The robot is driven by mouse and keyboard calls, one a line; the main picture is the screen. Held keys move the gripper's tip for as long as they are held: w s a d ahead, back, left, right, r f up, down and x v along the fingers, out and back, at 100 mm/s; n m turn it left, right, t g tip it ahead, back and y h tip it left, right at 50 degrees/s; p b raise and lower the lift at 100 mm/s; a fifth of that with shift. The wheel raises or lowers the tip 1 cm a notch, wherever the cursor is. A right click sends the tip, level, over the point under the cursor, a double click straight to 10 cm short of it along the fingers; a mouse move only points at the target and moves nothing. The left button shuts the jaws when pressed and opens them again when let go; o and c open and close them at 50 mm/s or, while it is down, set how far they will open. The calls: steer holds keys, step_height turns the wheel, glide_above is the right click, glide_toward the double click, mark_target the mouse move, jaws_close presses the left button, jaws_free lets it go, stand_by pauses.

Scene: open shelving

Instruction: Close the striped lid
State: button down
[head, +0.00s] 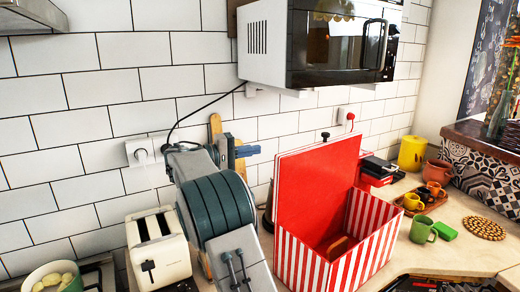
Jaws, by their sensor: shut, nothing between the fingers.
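The box (335,255) with red and white vertical stripes stands on the counter. Its lid (318,185) is raised nearly upright, leaning back, with the plain red inner face toward me. The lid's outer face is hidden. A small brown item (341,243) lies inside the box. My gripper (248,151) is partly visible beyond my arm, to the left of the lid's upper left edge. Its fingers are together, pointing right, and a gap shows between them and the lid in the picture. My arm hides part of the gripper.
A microwave (335,42) hangs above the box. A toaster (158,249) stands left of my arm. A green mug (423,229), a wooden tray (433,204) with cups, and a yellow canister (412,153) stand right of the box. Black and red items (380,170) lie close behind it.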

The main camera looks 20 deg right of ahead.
mark_target(289, 152)
steer(key=s+d+p, duration=0.1)
steer(key=d, duration=0.2)
steer(key=s+d+p, duration=0.1)
steer(key=s+d, duration=0.1)
steer(key=d, duration=0.1)
steer(key=s+d+p, duration=0.1)
steer(key=d, duration=0.2)
steer(key=shift+s+d+f, duration=0.1)
steer(key=shift+s+d, duration=0.1)
steer(key=shift+d, duration=0.15)
steer(key=shift+s, duration=0.1)
steer(key=shift+s+f, duration=0.1)
